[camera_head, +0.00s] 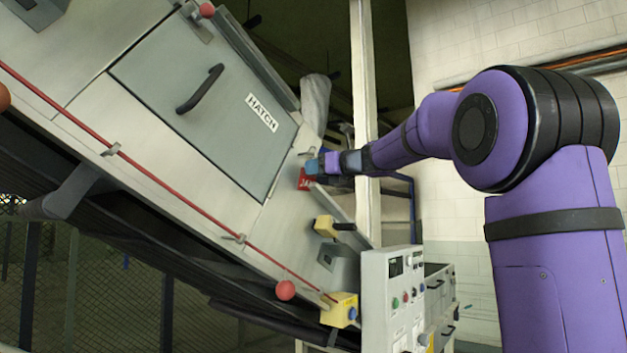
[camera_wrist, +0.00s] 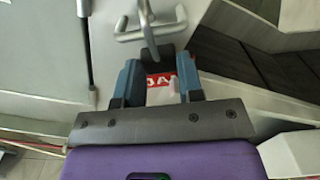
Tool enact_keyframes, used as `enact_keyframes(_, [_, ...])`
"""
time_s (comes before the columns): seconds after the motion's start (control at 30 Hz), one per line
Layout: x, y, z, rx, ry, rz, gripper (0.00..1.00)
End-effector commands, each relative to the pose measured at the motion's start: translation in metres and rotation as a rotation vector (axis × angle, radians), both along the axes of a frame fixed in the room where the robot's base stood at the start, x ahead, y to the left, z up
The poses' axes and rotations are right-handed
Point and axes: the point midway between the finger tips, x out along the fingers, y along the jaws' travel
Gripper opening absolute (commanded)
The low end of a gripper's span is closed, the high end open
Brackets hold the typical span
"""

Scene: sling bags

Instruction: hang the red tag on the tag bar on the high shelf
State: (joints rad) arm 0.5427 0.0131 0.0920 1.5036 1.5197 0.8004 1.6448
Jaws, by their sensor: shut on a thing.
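The red tag (camera_head: 305,181) with white lettering is at the tip of my gripper (camera_head: 316,165), beside the sloping pale machine panel. In the wrist view the tag (camera_wrist: 163,84) shows red and white between the two blue-grey fingers of my gripper (camera_wrist: 158,78), which are shut on it. A metal bar with a hook-like upright piece (camera_wrist: 150,30) is just beyond the fingertips in the wrist view and may be the tag bar. Whether the tag touches the bar cannot be told. No clear high shelf shows.
A grey hatch (camera_head: 205,95) with a black handle is left of my gripper. A red cord (camera_head: 150,170) runs along the machine's lower edge. Yellow blocks (camera_head: 327,226) and a control panel (camera_head: 391,300) stand below. A pale post (camera_head: 363,60) rises behind my arm.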

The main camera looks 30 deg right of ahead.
Motion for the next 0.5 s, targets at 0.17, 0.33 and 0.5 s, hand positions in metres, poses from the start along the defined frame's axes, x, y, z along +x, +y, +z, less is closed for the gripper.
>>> enact_keyframes(0.17, [0.000,0.001,0.007,-0.002,-0.001,0.001,0.00])
enact_keyframes(0.33, [0.000,0.001,0.013,-0.001,-0.001,0.002,0.00])
enact_keyframes(0.5, [0.000,0.002,0.015,-0.001,-0.001,0.003,0.00])
